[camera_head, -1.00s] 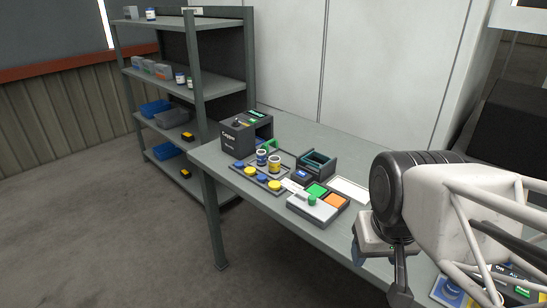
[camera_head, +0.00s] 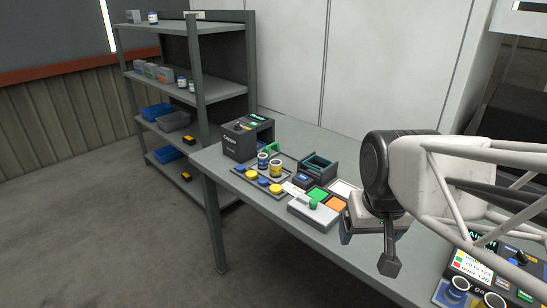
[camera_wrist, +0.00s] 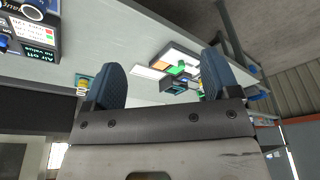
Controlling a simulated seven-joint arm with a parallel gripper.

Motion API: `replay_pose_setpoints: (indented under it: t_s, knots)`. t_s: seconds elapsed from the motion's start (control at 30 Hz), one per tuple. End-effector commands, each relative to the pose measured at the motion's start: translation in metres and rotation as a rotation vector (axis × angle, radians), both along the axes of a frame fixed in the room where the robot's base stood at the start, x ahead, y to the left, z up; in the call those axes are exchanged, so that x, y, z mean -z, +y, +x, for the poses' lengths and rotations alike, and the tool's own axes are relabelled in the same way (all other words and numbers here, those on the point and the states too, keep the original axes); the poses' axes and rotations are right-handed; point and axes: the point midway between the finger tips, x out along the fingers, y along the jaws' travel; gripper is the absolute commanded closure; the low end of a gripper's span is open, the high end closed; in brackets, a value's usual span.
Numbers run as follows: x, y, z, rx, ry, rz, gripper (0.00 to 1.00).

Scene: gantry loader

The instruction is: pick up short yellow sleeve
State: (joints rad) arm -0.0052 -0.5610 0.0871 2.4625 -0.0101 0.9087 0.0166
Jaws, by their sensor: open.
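On the workbench in the head view, a dark tray (camera_head: 241,165) carries several low blue and yellow round pieces in a front row. Two of these are yellow (camera_head: 263,181) and (camera_head: 276,188). A taller yellow-banded cylinder (camera_head: 276,169) and a blue-banded one (camera_head: 262,160) stand behind them. I cannot tell for sure which yellow piece is the short sleeve. My gripper (camera_head: 368,246) is open and empty, right of and nearer than the tray, over the front of the bench. Its two blue-padded fingers (camera_wrist: 163,72) are spread in the wrist view, with no sleeve between them.
A dark box labelled Copper (camera_head: 240,143) stands behind the tray. A dark open fixture (camera_head: 318,167) and a box with green, white and orange panels (camera_head: 313,212) stand between tray and gripper. A gauge station (camera_head: 485,270) is at lower right. A shelf rack (camera_head: 197,90) stands left.

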Motion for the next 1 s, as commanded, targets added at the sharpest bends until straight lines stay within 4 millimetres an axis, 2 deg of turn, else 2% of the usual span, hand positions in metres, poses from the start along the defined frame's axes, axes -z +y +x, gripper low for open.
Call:
replay_pose_setpoints:
  t_s: [0.2, 0.53, 1.0]
  knots:
    - [-0.010, 0.007, 0.057, -0.016, -0.013, 0.001, 0.18]
    - [-0.015, 0.020, 0.145, -0.041, -0.034, 0.002, 0.18]
    - [0.003, 0.046, 0.272, -0.075, -0.063, 0.005, 0.18]
